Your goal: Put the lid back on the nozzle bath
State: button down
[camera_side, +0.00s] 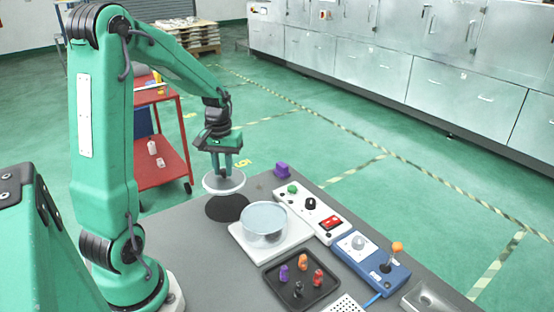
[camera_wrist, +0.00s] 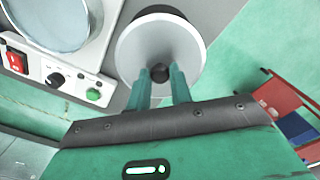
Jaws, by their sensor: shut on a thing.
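The lid (camera_side: 211,184) is a pale round disc with a dark knob. The nozzle bath (camera_side: 264,219) is a round, clear-walled vessel on a white base (camera_side: 243,239), open at the top, to the right of the lid. It also shows at the upper left of the wrist view (camera_wrist: 48,20).
A control box (camera_side: 324,219) with a green button, black knob and red switch stands right of the bath. A purple piece (camera_side: 282,171) lies behind. A dark tray (camera_side: 318,292) with small coloured pieces and a blue joystick box (camera_side: 378,270) are in front. A red cart (camera_side: 165,165) stands beyond the table.

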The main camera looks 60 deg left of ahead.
dwell(0.6)
jog(key=shift+w+d+r, duration=0.15)
jog(key=shift+w+d, duration=0.05)
jog(key=shift+d, duration=0.25)
jog(key=w+d+r+m, duration=0.1)
jog(key=d+r+m, duration=0.1)
jog(key=d, duration=0.6)
jog(key=w+d+r+m, duration=0.1)
jog(key=d+r+m, duration=0.1)
jog(key=d+m, duration=0.2)
jog(key=d, duration=0.3)
jog(key=shift+d, duration=0.35)
jog(key=shift+f, duration=0.15)
jog(key=shift+f, duration=3)
jog(key=shift+f, duration=0.2)
